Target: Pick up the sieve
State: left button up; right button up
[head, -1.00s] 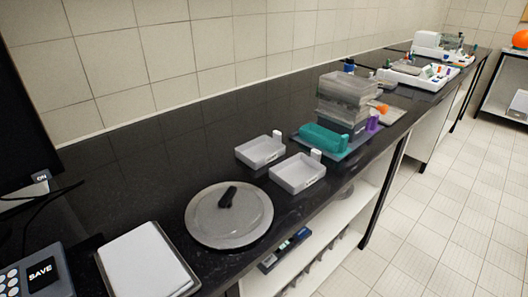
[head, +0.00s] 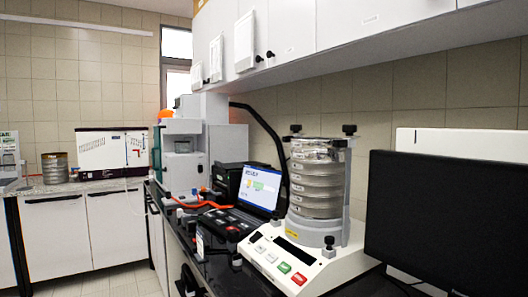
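A stack of several round metal sieves (head: 317,185) stands upright on a white sieve shaker (head: 305,262) on the right side of the dark counter. Clamp rods with black knobs rise around the stack. Another round metal sieve or short stack of sieves (head: 55,168) sits on the far counter at the left. Neither of my grippers is in view.
A dark monitor (head: 440,215) stands right of the shaker. A laptop (head: 262,190) with a lit screen and a white cabinet-like instrument (head: 182,150) are behind it. Wall cupboards (head: 340,35) overhang the counter. Floor (head: 118,262) at the left is clear.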

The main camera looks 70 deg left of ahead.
aim_at(315, 144)
jog(key=u, duration=1.95)
